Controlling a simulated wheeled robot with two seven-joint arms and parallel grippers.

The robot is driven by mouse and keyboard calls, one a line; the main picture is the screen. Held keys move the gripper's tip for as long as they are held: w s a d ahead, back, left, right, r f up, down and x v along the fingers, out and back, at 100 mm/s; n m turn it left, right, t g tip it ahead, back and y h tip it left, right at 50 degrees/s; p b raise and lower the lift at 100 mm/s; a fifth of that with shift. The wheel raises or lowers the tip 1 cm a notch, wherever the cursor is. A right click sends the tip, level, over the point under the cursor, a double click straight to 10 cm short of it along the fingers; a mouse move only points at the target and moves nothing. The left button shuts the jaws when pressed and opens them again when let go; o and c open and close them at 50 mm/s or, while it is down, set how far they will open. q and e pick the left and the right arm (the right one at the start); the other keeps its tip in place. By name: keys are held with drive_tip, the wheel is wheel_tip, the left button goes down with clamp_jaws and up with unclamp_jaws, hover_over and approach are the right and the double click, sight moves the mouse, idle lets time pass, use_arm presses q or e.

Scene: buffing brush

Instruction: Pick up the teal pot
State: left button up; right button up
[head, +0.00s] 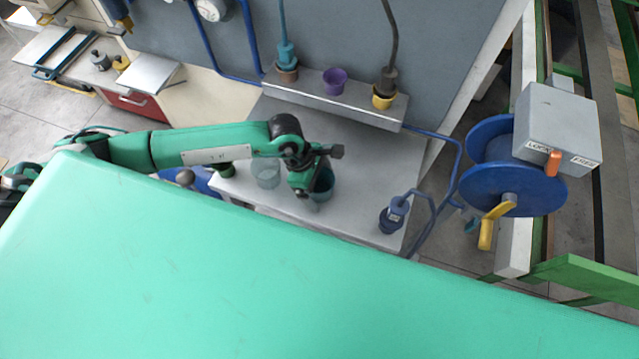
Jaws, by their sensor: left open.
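The dark teal pot (325,184) stands on the grey worktable. My left arm comes in from the left, and its gripper (304,189) is open right at the pot. The gripper covers the pot's left side. I cannot tell whether a finger is inside the pot or touches its wall. My right gripper is not in view.
A clear glass-like cup (265,174) stands left of the gripper. A dark blue pot (389,221) with a hose-like handle stands near the table's right edge. Behind, a shelf (300,101) carries brown, purple and yellow pots. A blue reel (505,180) is at right.

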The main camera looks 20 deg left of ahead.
use_arm(q)
drive_tip(key=c, duration=1.1)
drive_tip(key=shift+o, duration=0.2)
drive_tip(key=shift+r, duration=0.15)
